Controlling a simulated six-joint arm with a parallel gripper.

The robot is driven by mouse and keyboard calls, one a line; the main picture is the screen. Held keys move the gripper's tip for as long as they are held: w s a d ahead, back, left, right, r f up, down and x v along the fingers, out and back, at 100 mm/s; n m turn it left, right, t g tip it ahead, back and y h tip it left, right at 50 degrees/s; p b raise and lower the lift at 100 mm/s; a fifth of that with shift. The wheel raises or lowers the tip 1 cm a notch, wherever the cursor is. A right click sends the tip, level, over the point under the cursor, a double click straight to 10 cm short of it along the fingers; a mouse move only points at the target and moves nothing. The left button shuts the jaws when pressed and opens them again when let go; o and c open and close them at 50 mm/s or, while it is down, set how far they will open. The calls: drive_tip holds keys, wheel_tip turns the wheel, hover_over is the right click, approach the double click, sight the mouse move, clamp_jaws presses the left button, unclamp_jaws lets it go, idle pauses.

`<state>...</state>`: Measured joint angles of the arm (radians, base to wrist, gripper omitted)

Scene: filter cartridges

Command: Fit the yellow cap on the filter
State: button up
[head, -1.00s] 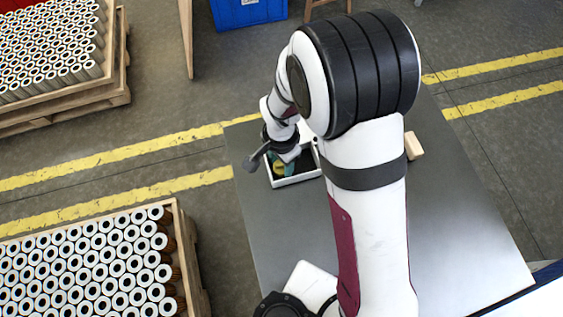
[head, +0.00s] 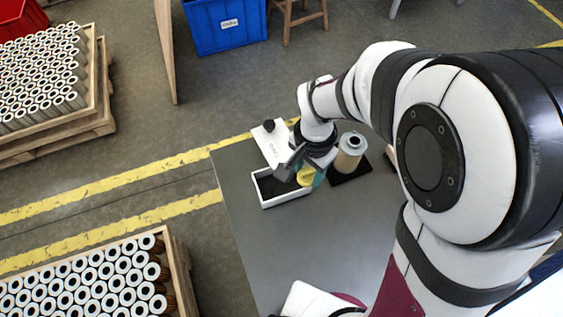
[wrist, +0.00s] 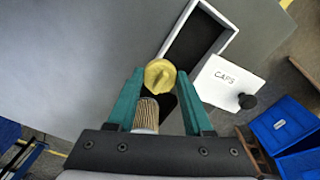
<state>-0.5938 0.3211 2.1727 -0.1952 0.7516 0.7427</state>
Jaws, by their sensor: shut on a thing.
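My gripper (head: 311,178) is shut on the yellow cap (head: 305,174). In the wrist view the round cap (wrist: 159,72), with a raised bar across its top, sits between the teal fingertips (wrist: 160,79). In the head view it appears at the right end of the white caps box, apparently raised above it. The filter (head: 349,156), a tan pleated cylinder with a pale top, stands upright on a black base (head: 355,176) to the right of the gripper. In the wrist view the filter (wrist: 146,115) shows partly below the cap, apart from it; its lower part is hidden.
The open white box (head: 285,201) has a dark inside. Its white lid (wrist: 222,83), marked CAPS and with a black knob, lies beside it. The grey table (head: 280,250) is clear in front. Pallets of filters (head: 85,280) and a blue bin (head: 225,28) stand off the table.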

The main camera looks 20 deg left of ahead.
drive_tip(key=d+r, duration=0.2)
drive_tip(key=d, duration=0.1)
wheel_tip(320, 180, up, 4)
drive_tip(key=m, duration=0.5)
hover_over(354, 140)
drive_tip(key=shift+f, duration=1.65)
drive_tip(key=shift+f, duration=0.45)
drive_tip(key=shift+f, duration=0.2)
drive_tip(key=o, duration=1.4)
drive_tip(key=shift+c, duration=0.2)
